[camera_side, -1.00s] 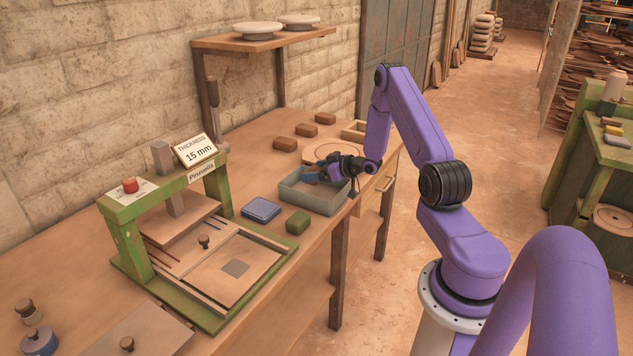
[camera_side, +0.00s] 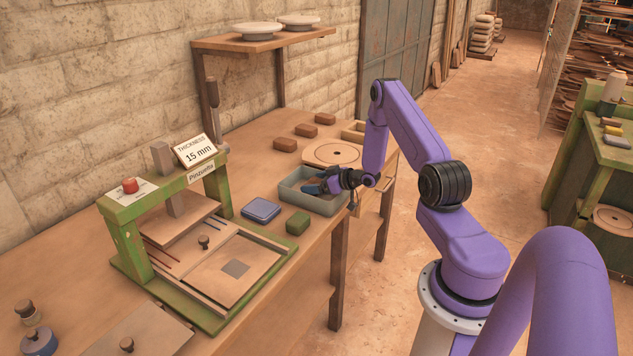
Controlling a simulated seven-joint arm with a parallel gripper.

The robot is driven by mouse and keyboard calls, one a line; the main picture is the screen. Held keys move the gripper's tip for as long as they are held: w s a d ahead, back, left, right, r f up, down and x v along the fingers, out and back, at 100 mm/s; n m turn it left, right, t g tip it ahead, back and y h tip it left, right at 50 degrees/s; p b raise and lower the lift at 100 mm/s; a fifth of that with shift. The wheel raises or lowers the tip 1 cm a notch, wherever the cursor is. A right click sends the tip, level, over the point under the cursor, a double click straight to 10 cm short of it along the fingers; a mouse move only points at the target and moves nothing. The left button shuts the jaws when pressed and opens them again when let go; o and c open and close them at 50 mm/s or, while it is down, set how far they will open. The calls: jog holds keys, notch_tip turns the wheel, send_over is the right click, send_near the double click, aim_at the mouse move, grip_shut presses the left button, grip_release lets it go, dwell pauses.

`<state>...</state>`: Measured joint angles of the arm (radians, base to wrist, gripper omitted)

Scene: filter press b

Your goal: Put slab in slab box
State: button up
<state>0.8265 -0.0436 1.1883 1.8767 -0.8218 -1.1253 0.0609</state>
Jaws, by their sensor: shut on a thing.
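The slab box is a grey-green open tray (camera_side: 322,207) near the front edge of the bench, right of the press. My gripper (camera_side: 314,188) is inside the box's opening, low, with its dark and blue fingers reaching left from the wrist. It is shut on the slab, which is mostly hidden by the fingers and the box wall. I cannot tell whether the slab touches the box floor.
A green block (camera_side: 298,223) and a blue square pad (camera_side: 261,209) lie left of the box. The green press (camera_side: 155,195) stands further left. A round wooden disc (camera_side: 333,152) and several brown blocks (camera_side: 285,144) lie behind the box.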

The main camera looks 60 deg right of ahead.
jog(key=o, duration=1)
jog(key=shift+f, duration=0.1)
jog(key=shift+c, duration=0.2)
